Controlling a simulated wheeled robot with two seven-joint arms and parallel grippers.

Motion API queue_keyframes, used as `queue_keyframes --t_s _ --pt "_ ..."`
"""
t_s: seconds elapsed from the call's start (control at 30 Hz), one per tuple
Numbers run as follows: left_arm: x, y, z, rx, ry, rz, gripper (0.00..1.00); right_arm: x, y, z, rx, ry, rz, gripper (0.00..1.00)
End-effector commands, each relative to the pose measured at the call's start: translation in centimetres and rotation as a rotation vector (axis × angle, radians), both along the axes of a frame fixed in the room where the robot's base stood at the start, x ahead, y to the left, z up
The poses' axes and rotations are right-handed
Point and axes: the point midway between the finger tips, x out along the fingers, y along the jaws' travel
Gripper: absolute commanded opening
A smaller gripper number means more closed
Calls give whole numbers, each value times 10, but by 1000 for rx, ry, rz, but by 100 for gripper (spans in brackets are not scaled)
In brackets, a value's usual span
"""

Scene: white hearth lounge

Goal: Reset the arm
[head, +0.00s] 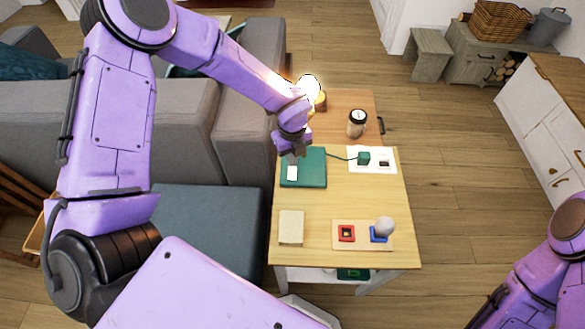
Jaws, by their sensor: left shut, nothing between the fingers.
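My left arm comes in from the left and reaches over a small wooden side table (340,209). My left gripper (292,160) points down at the far left of the tabletop, over the left part of a dark green flat pad (315,170). It is shut and holds nothing. A small white card or patch (292,173) shows on the pad just below the fingers; I cannot tell whether the fingers touch it. My right arm shows at the lower right edge, and its gripper is out of view.
A grey sofa (185,135) stands left. The floor right is clear.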

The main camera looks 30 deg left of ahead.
Motion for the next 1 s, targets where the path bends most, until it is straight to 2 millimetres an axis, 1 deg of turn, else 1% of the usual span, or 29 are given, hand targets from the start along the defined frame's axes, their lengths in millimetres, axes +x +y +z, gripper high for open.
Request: queue_keyframes --t_s 0.43,0.5,0.57,0.67,0.7,0.77,0.8,0.87,0.9,0.97,1.0 --pt "-1 0 -2 2 1 -4 0 0 0 -1 0 0 0 43" --pt "-8 4 -8 28 15 -57 0 0 0 -1 0 0 0 43" --pt "-24 13 -23 87 50 -188 0 0 0 -1 0 0 0 43" --pt "-69 42 -58 246 168 -617 0 0 0 -1 0 0 0 43" --pt "-89 56 -72 310 232 -838 0 0 0 -1 0 0 0 43" --pt "-116 74 -87 388 331 -1182 0 0 0 -1 0 0 0 43" --pt "-132 84 -95 425 398 -1411 0 0 0 -1 0 0 0 43" --pt "-154 94 -106 461 493 -1758 0 0 0 -1 0 0 0 43" --pt "-168 98 -112 472 549 -1990 0 0 0 -1 0 0 0 43" --pt "-189 99 -120 472 617 -2334 0 0 0 -1 0 0 0 43" --pt "-203 96 -125 463 647 -2548 0 0 0 -1 0 0 0 43"
